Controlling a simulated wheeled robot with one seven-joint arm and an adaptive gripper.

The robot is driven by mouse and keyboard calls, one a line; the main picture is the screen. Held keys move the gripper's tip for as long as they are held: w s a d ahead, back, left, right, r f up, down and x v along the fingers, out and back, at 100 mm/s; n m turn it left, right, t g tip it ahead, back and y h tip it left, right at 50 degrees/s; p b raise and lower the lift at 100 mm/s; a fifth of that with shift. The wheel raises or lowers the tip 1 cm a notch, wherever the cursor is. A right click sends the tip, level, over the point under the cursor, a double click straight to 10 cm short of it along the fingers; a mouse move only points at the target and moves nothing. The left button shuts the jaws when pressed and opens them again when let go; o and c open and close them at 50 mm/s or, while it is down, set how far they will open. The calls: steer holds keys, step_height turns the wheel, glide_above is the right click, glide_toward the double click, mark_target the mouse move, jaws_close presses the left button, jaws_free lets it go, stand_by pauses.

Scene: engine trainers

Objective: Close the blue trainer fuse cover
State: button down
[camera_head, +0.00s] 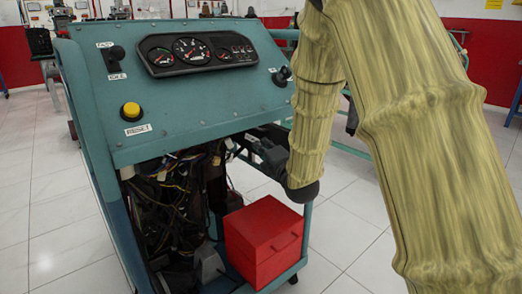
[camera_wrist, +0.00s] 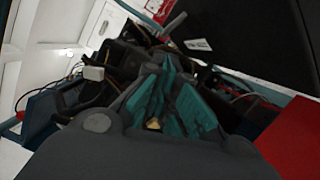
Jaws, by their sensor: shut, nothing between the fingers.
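The blue trainer (camera_head: 192,112) is a teal cart with a sloped gauge panel and open wiring below. My gripper (camera_wrist: 166,72) has teal fingers and is shut and empty, pointing into dark parts and cables under the panel. In the head view my arm comes down at the trainer's right side, and the gripper is mostly lost among dark parts below the panel's edge. A large dark flat surface (camera_wrist: 258,38) with a small white label (camera_wrist: 198,45) fills the wrist view's upper right. I cannot tell whether this is the fuse cover, nor whether the fingers touch anything.
A red box (camera_head: 264,243) stands on the trainer's lower shelf, below my gripper. Loose wires (camera_head: 165,190) hang under the panel on the left. The tiled floor (camera_head: 345,225) right of the trainer is clear. Other equipment stands far back.

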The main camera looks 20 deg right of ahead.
mark_target(258, 136)
steer(key=w+b, duration=0.2)
steer(key=w, duration=0.6)
steer(key=shift+a+r+b, duration=0.25)
steer(key=shift+a+b, duration=0.15)
steer(key=shift+r, duration=0.1)
